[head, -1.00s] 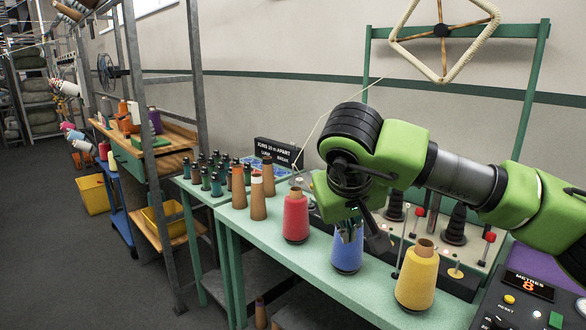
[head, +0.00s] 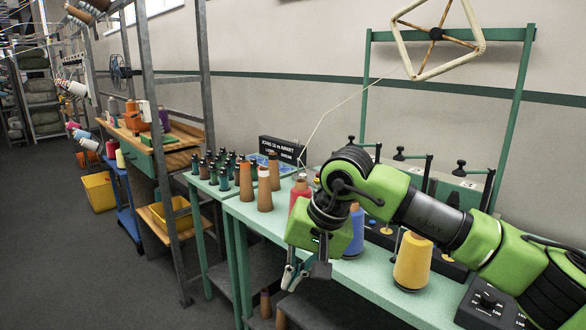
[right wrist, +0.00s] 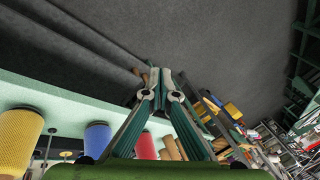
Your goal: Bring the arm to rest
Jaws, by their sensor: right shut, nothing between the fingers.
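My right arm, green with dark joints, reaches in from the right over the green table (head: 385,300). My right gripper (head: 303,280) hangs at the table's front edge, pointing down, in front of the red yarn cone (head: 298,190). In the right wrist view its fingers (right wrist: 160,76) are together with nothing between them, over the dark floor. The arm partly hides the red cone and the blue yarn cone (head: 356,236). My left gripper is in neither view.
A yellow yarn cone (head: 413,262) stands right of the gripper, near a black control box (head: 490,305). Brown cones (head: 265,190) and several dark spools stand at the table's left end. A diamond-shaped reel (head: 437,34) hangs behind. Open floor (head: 110,270) lies left.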

